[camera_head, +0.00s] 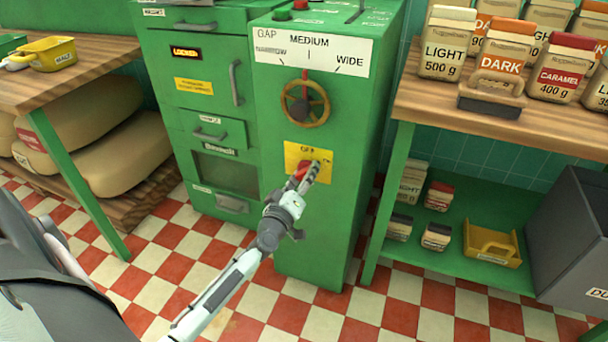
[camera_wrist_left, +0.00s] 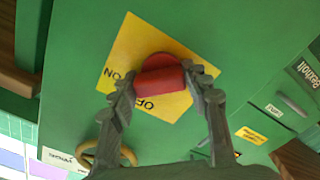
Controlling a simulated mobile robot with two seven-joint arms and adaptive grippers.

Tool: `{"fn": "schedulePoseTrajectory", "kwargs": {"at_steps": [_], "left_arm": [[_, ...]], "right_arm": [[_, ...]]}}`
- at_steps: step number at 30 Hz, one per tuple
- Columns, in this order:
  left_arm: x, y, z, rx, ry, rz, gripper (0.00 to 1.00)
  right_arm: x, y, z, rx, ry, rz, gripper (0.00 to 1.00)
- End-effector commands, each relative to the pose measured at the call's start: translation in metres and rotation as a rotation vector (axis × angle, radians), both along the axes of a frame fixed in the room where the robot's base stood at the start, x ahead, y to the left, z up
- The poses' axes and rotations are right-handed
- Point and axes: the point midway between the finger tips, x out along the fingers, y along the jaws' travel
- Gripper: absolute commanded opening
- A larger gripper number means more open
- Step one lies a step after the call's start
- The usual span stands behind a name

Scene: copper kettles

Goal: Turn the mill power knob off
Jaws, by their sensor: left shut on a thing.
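The red mill power knob (camera_wrist_left: 160,80) sits on a yellow plate (camera_wrist_left: 130,50) marked ON and OFF. In the head view the plate (camera_head: 294,153) is on the front of the green mill cabinet (camera_head: 310,235), below a wheel. My left gripper (camera_head: 312,172) reaches up to the knob and partly covers it; a bit of red (camera_head: 301,168) shows beside the fingers. In the wrist view my left gripper (camera_wrist_left: 158,84) has its fingers at both ends of the knob's red bar, shut on it. The bar looks slightly tilted in that view. My right gripper is not in view.
A brass handwheel (camera_head: 305,103) sticks out above the plate, under the gap scale (camera_head: 312,53). A green cabinet with drawers (camera_head: 200,100) stands at the left. A wooden shelf (camera_head: 500,120) with labelled bags is at the right. The checkered floor (camera_head: 330,320) in front is clear.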

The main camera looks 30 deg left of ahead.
Motion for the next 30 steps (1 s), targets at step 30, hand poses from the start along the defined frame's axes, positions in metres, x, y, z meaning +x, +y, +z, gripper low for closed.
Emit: {"fn": "schedulePoseTrajectory", "kwargs": {"at_steps": [30], "left_arm": [[0.001, 0.001, 0.002, -0.758, -0.185, -0.003, 0.18]], "right_arm": [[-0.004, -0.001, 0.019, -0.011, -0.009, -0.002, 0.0]]}}
